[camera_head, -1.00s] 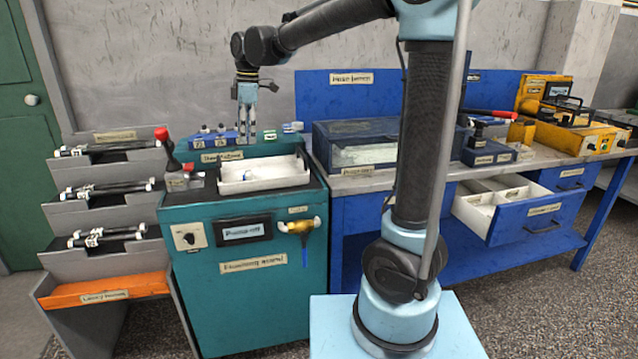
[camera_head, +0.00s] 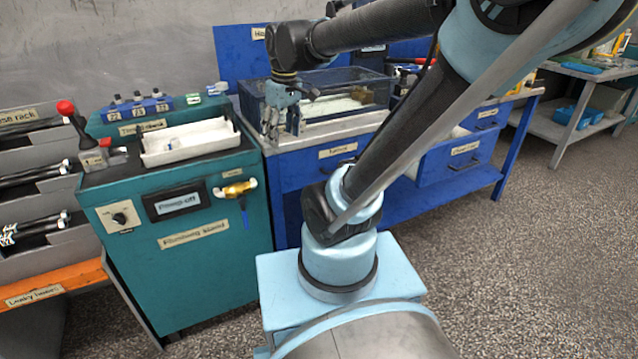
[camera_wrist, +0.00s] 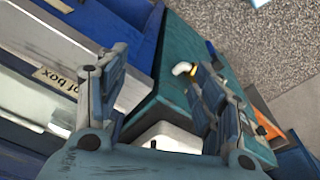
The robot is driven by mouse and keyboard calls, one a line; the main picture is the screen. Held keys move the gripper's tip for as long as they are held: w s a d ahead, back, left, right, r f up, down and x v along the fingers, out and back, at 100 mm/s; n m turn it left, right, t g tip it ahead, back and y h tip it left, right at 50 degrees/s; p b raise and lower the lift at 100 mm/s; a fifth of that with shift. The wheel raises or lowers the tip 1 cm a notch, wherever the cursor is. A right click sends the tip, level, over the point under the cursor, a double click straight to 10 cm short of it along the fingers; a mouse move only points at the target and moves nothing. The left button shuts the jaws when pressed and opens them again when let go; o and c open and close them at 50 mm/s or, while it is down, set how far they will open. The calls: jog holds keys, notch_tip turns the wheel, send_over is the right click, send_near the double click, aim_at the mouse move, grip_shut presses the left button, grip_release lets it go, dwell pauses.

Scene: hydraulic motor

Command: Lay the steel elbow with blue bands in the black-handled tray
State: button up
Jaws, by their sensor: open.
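My gripper (camera_head: 281,128) is open and empty, with its fingers pointing down. It hangs near the front left corner of the blue bench, right of the teal stand. In the wrist view the two fingers of my gripper (camera_wrist: 160,85) stand wide apart with nothing between them. I cannot make out the steel elbow with blue bands in the current views. No separate black-handled tray can be told for certain; a blue drawer (camera_head: 459,152) with a dark handle shows at the bench, partly hidden by my arm.
The teal stand (camera_head: 196,275) carries a white tray (camera_head: 203,156), a red-knobbed lever (camera_head: 78,122) and a row of blue valves. A dark clear-walled box (camera_head: 345,85) stands on the bench beside my gripper. Grey racks with hoses (camera_head: 35,180) are at left.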

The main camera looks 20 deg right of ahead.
jog(key=s+d+f+m, duration=0.7)
jog(key=s+d+f, duration=0.1)
jog(key=s+f, duration=0.2)
jog(key=shift+s+f+t+h, duration=0.2)
jog(key=shift+f+t+h, duration=0.15)
jog(key=shift+f, duration=0.45)
